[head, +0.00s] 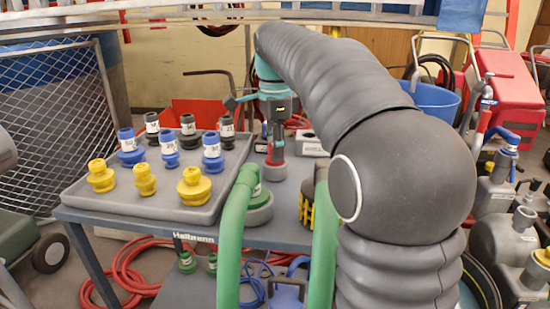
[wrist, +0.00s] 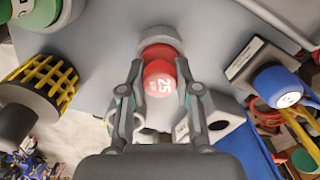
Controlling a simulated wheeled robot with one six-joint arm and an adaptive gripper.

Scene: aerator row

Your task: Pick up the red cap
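The red cap (wrist: 161,82), marked 25, stands on a round grey base (wrist: 158,38) in the wrist view. In the head view the red cap (head: 275,155) shows below my gripper (head: 275,133), partly covered by it, with the grey base (head: 274,173) under it. My gripper (wrist: 160,70) points down over the cap. Its two fingers flank the cap on the left and right in the wrist view, with their tips close to its sides. I cannot tell whether the tips touch it.
A grey tray (head: 160,208) holds several yellow, blue and black caps on the left. Green hoses (head: 234,235) rise in front. A yellow-ribbed black part (wrist: 45,82) stands left of my gripper in the wrist view, and a blue-capped part (wrist: 278,86) stands right.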

